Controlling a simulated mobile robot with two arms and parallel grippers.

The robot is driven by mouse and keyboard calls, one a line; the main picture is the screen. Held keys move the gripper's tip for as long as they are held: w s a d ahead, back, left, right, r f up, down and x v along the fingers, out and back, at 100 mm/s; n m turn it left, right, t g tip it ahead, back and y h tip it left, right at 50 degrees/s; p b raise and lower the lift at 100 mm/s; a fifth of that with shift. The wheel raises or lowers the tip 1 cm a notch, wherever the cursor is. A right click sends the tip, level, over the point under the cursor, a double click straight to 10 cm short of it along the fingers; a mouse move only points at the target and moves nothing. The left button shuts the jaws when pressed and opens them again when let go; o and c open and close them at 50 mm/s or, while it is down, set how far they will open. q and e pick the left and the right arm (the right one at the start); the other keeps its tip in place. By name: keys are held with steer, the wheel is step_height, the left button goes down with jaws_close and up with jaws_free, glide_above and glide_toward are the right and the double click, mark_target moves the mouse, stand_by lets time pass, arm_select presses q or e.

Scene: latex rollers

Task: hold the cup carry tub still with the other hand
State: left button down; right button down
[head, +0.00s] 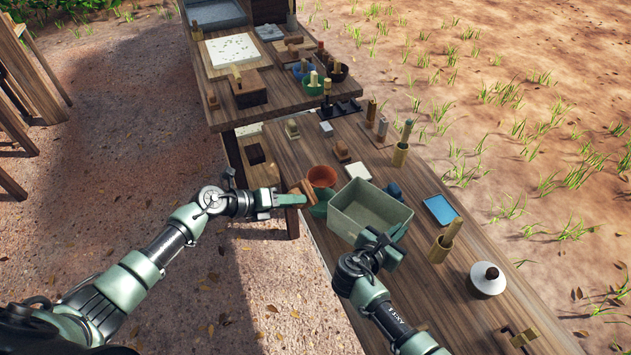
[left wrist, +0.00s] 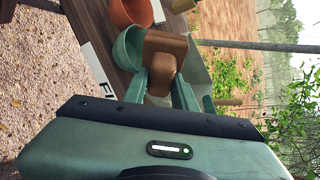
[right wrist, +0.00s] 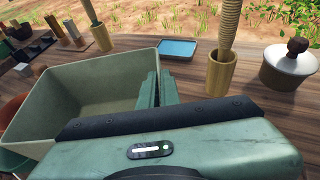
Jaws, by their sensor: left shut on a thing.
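The tub (head: 372,210) is a grey-green open box on the table, empty inside; it fills the left of the right wrist view (right wrist: 95,85). My right gripper (head: 388,250) is at the tub's near right wall. In the right wrist view its fingers (right wrist: 157,90) are close together at that wall; whether they pinch it cannot be told. My left gripper (head: 294,200) is shut on a brown wooden block (left wrist: 166,50), left of the tub. A green cup (left wrist: 128,48) is just beyond the block. An orange cup (head: 322,176) stands behind the tub's left side.
A blue tray (head: 440,210), a bamboo holder (head: 440,249) and a white lidded pot (head: 487,280) stand right of the tub. A white tile (head: 358,171) and a dark blue thing (head: 393,189) are behind it. Farther back are several bowls and wooden blocks.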

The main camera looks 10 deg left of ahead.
arm_select(q)
steer(key=s+d+f+t+h, duration=0.2)
steer(key=s+d+f, duration=0.7)
steer(key=s+d, duration=0.25)
steer(key=shift+m, duration=0.4)
steer(key=shift+w+d, duration=0.3)
steer(key=shift+w, duration=0.35)
steer(key=shift+w+d, duration=0.3)
steer(key=shift+w, duration=0.35)
steer(key=shift+w+d, duration=0.3)
steer(key=shift+w, duration=0.35)
steer(key=shift+w+d, duration=0.45)
steer(key=shift+w, duration=0.35)
steer(key=shift+s+d+r, duration=0.1)
steer(key=shift+s+d, duration=0.35)
steer(key=shift+d, duration=0.35)
steer(key=shift+s+d, duration=0.45)
steer(key=shift+d, duration=0.3)
steer(key=shift+w, duration=0.15)
steer(key=shift+w+a, duration=0.45)
steer(key=shift+a, duration=0.2)
steer(key=shift+w+a, duration=0.45)
steer(key=shift+a, duration=0.2)
steer(key=shift+w+a+r, duration=0.15)
steer(key=shift+w+a, duration=0.05)
steer(key=shift+w, duration=0.05)
